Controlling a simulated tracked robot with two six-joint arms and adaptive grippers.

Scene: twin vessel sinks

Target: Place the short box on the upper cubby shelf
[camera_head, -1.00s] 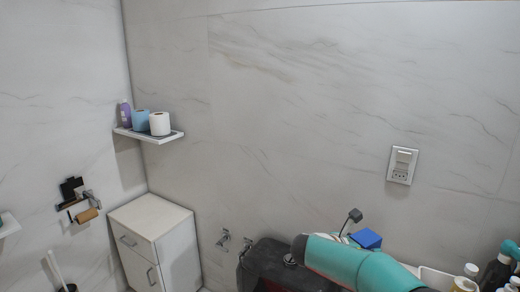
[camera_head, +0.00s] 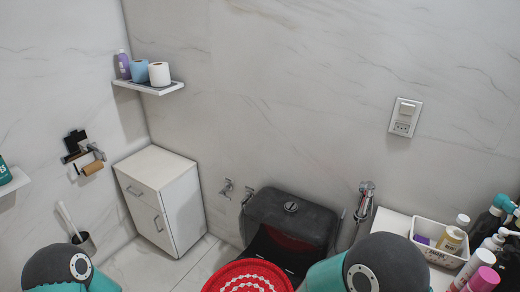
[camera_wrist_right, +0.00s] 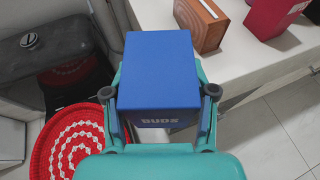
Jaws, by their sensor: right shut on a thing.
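In the right wrist view, my right gripper (camera_wrist_right: 158,92) is shut on a blue box (camera_wrist_right: 160,65) with "BUDS" in pale letters on its near side. One finger presses on each side of the box. The box is held beside and partly in front of a white counter edge. In the head view, the box and right gripper are out of sight, and only a dark joint of my right arm shows at the bottom. A joint of my left arm shows at bottom left, and its gripper is outside the frame. I cannot identify a cubby shelf in these views.
A corner wall shelf (camera_head: 150,87) holds a purple bottle and two rolls. A white cabinet (camera_head: 160,200) stands below. A black toilet (camera_head: 290,215) and red round mat (camera_head: 248,277) are centred low. A white basket (camera_head: 440,245) and bottles crowd the right.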

